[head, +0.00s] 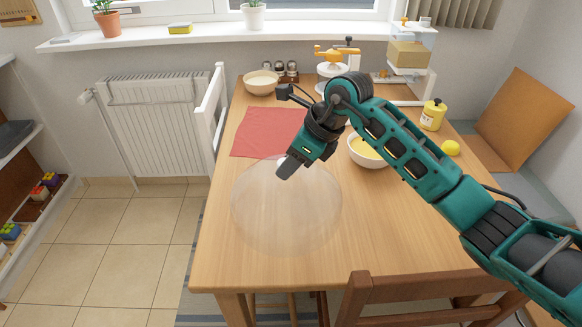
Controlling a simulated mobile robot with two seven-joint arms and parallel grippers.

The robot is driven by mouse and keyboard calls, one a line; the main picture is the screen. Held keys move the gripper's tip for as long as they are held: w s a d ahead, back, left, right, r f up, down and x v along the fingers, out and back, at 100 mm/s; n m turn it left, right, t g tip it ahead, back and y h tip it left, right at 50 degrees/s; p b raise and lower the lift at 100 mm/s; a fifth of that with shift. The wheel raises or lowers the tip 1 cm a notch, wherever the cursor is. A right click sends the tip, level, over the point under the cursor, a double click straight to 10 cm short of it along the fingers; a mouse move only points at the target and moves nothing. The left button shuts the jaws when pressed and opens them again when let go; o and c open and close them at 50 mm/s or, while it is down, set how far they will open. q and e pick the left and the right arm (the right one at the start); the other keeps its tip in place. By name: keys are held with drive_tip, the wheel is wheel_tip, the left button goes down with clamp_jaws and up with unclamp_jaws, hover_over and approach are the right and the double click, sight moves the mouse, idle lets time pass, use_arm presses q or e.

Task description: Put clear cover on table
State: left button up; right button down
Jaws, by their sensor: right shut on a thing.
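The clear cover (286,215) is a large transparent dome over the near left part of the wooden table (400,228). My right gripper (286,172) is shut on the top of the cover, and its arm comes in from the right. The fingertips and the exact grip point are partly hidden by the gripper body. I cannot tell whether the cover's lower rim touches the tabletop. My left gripper is not in view.
A red cloth (262,135) lies behind the cover. A bowl with yellow contents (364,160) stands beside my arm. A pale bowl (260,83) and small jars stand at the back. A yellow bottle (433,114) is at right. A chair (430,292) stands at the front edge.

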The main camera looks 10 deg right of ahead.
drive_tip(key=shift+f, duration=0.85)
drive_tip(key=c, duration=0.8)
unclamp_jaws()
drive_tip(key=shift+o, duration=0.2)
drive_tip(key=v, duration=1.2)
